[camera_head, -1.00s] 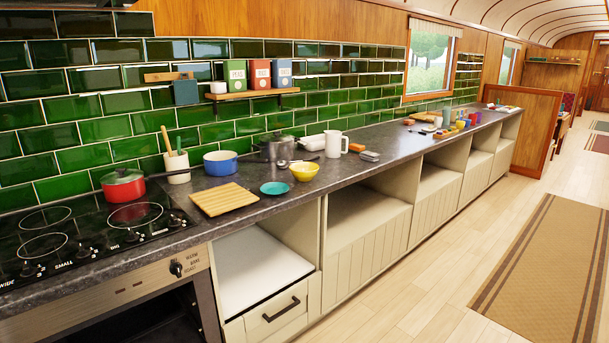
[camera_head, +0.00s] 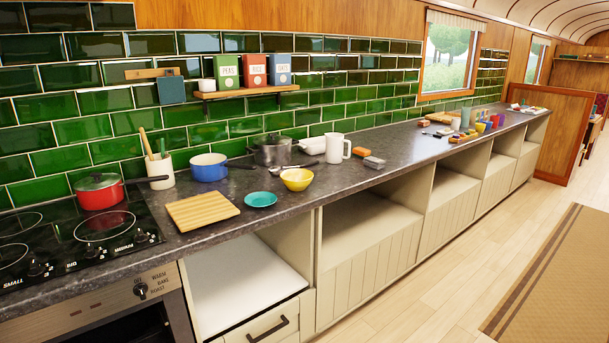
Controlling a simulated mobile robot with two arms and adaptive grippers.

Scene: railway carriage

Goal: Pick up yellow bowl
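The yellow bowl (camera_head: 297,179) stands upright on the dark countertop (camera_head: 330,190), near its front edge. A teal plate (camera_head: 261,199) lies just left of the bowl, and a metal spoon (camera_head: 279,169) lies close behind it. A silver pot (camera_head: 271,151) and a white jug (camera_head: 338,148) stand farther back. Neither of my grippers shows in the head view.
A wooden cutting board (camera_head: 202,211), a blue pan (camera_head: 208,167) and a red pot (camera_head: 99,191) on the hob are to the left. Open shelves are below the counter; the wooden floor (camera_head: 450,270) in front is clear.

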